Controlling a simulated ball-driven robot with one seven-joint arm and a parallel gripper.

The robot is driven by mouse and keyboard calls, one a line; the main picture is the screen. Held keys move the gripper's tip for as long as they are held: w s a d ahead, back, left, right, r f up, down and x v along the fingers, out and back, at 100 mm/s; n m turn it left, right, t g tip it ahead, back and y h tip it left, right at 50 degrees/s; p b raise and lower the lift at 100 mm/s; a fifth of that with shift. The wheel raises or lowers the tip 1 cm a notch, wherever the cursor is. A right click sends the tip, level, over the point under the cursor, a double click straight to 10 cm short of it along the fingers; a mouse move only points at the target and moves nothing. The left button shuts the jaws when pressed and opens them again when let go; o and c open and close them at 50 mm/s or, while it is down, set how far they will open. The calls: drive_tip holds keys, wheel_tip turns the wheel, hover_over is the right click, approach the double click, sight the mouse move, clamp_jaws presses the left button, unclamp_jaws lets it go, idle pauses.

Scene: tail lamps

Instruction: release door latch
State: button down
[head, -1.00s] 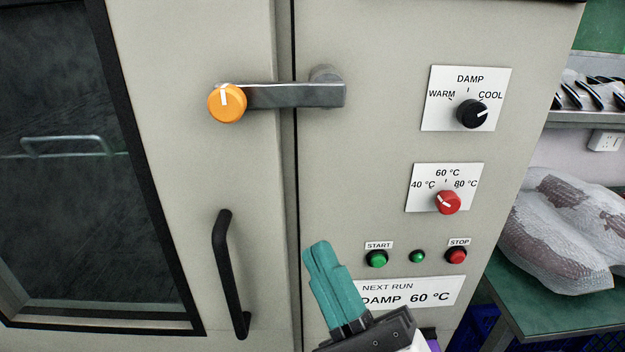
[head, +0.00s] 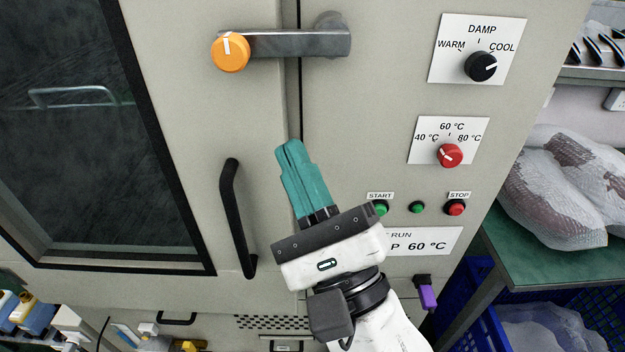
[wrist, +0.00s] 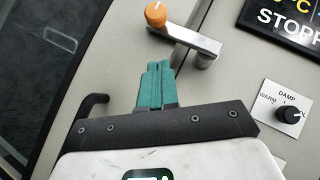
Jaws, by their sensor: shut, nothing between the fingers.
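The door latch is a flat grey metal bar (head: 300,43) across the seam between the door and the control panel, with an orange round knob (head: 230,52) at its left end. The bar lies about level, its right end on a round pivot. My gripper (head: 290,150), with teal fingers, is shut and empty, below the latch and apart from it in the head view. In the wrist view the fingers (wrist: 157,68) point up toward the latch bar (wrist: 190,38) and the orange knob (wrist: 156,14). The black door handle (head: 236,215) is left of my gripper.
The panel carries a black DAMP dial (head: 481,66), a red temperature dial (head: 449,155), a green START button (head: 381,208) and a red STOP button (head: 456,208). A green table (head: 545,268) with wrapped bundles (head: 560,180) stands at the right.

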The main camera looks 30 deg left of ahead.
sight(243, 67)
drive_tip(key=shift+w+a+r+p, duration=0.15)
drive_tip(key=shift+a+r+p, duration=0.7)
drive_tip(key=shift+a+r, duration=0.5)
drive_tip(key=shift+w+a+r+p, duration=0.1)
drive_tip(key=shift+a+r+p, duration=0.85)
drive_tip(key=shift+r, duration=0.55)
